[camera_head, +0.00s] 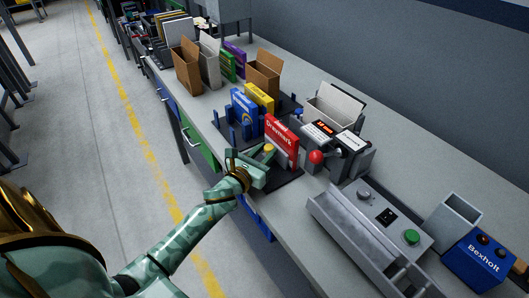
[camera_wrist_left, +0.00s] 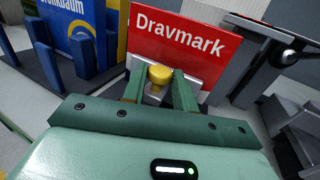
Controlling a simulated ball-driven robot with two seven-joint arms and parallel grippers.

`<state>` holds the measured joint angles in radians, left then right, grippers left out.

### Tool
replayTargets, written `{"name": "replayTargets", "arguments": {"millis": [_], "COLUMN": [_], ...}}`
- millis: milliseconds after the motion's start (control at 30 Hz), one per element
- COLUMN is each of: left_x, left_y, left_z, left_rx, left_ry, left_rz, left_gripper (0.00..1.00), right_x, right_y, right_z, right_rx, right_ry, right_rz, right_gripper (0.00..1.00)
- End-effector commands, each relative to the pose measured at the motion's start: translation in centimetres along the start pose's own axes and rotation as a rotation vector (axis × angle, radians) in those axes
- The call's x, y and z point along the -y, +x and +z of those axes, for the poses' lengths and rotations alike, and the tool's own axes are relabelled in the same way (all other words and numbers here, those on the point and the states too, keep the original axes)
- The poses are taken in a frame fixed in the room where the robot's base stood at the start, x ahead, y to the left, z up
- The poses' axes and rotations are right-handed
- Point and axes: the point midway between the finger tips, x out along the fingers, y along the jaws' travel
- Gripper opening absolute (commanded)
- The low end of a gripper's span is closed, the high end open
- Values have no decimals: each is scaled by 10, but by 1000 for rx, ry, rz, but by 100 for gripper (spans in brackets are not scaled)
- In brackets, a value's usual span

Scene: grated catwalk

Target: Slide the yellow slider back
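The yellow slider (camera_head: 268,148) is a small round knob in front of the red Dravmark box (camera_head: 281,141) on the dark base. In the left wrist view, the yellow slider (camera_wrist_left: 160,75) stands on a metal stem before the red box (camera_wrist_left: 177,45). My left gripper (camera_head: 259,162) reaches in from the front edge of the bench. In the wrist view, its two green fingers (camera_wrist_left: 159,85) are apart, one on each side of the knob, with small gaps. My right gripper is not in view.
Blue posts (camera_head: 246,131) and a blue box (camera_head: 245,112) stand beyond the red box. A red ball-topped lever (camera_head: 316,157) is close on the right. A grey panel with a green button (camera_head: 411,237) and a metal trough (camera_head: 350,238) sit nearer.

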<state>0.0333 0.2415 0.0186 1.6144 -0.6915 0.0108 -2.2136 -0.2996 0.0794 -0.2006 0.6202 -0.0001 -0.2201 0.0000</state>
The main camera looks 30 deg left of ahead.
Motion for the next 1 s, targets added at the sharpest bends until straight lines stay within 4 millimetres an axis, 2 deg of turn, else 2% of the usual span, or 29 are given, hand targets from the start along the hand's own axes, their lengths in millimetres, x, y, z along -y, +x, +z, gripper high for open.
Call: {"name": "replayTargets", "arguments": {"millis": [167,333,600,633,900,1000], "left_x": [-2,-11,-12,-12,-12,-12], "left_y": [-6,-27,-28,-28,-28,-34], "left_z": [0,-1,0,0,0,-1], "left_rx": [-1,-2,-1,-1,0,-1], "left_ry": [0,2,1,1,0,-1], "left_rz": [1,1,2,2,1,1], "left_gripper": [6,6,6,36,36,36], "right_x": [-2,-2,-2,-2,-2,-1], "right_y": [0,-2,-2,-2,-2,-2], "right_z": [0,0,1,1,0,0], "right_rx": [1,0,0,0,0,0], "right_ry": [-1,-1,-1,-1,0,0], "right_rz": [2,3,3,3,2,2], "right_gripper": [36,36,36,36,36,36]}}
